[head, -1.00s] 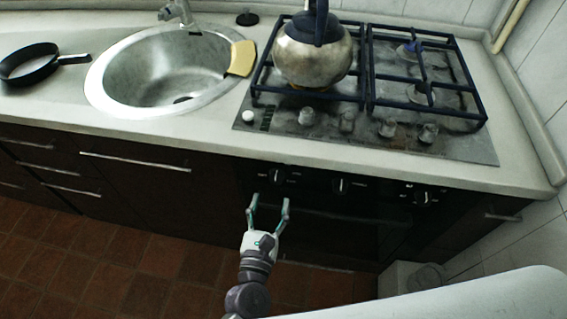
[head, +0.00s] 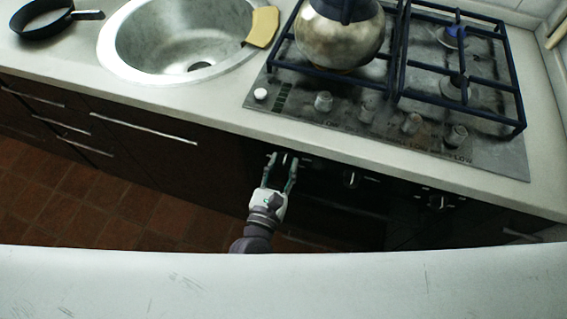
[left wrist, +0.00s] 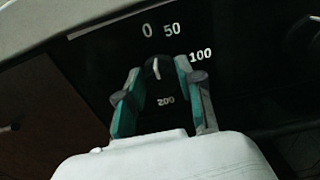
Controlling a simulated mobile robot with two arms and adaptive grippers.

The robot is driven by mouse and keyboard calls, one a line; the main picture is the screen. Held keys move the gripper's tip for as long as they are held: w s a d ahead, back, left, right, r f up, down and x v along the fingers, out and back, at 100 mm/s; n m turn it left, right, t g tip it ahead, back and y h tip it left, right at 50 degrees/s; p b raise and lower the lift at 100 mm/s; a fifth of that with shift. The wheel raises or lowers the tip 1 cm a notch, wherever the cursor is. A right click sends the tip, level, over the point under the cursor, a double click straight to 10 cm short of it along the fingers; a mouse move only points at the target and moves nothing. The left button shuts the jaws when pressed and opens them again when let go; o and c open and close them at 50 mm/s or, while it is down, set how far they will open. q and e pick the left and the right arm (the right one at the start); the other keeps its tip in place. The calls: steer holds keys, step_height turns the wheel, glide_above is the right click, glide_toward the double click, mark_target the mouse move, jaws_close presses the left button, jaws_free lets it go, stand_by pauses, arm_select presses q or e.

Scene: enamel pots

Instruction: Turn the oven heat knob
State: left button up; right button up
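The oven heat knob (left wrist: 156,70) is black with a pale pointer line. Printed numbers 0, 50, 100 and 200 surround it in the left wrist view. My left gripper (left wrist: 159,72) is open, its two teal fingers on either side of the knob; firm contact cannot be told. In the head view the left gripper (head: 282,160) reaches the dark oven front (head: 325,190) at its left end, and the fingers largely hide the knob there. My right gripper is not in view.
Two other oven knobs (head: 351,178) (head: 436,201) sit to the right on the panel. Above are the counter edge (head: 200,112) and the gas hob with its own knobs (head: 411,123). A kettle (head: 341,38) stands on the hob, left of centre. A sink (head: 165,45) and pan (head: 42,20) are left.

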arm_select(q)
steer(key=c, duration=0.5)
steer(key=shift+m, duration=0.3)
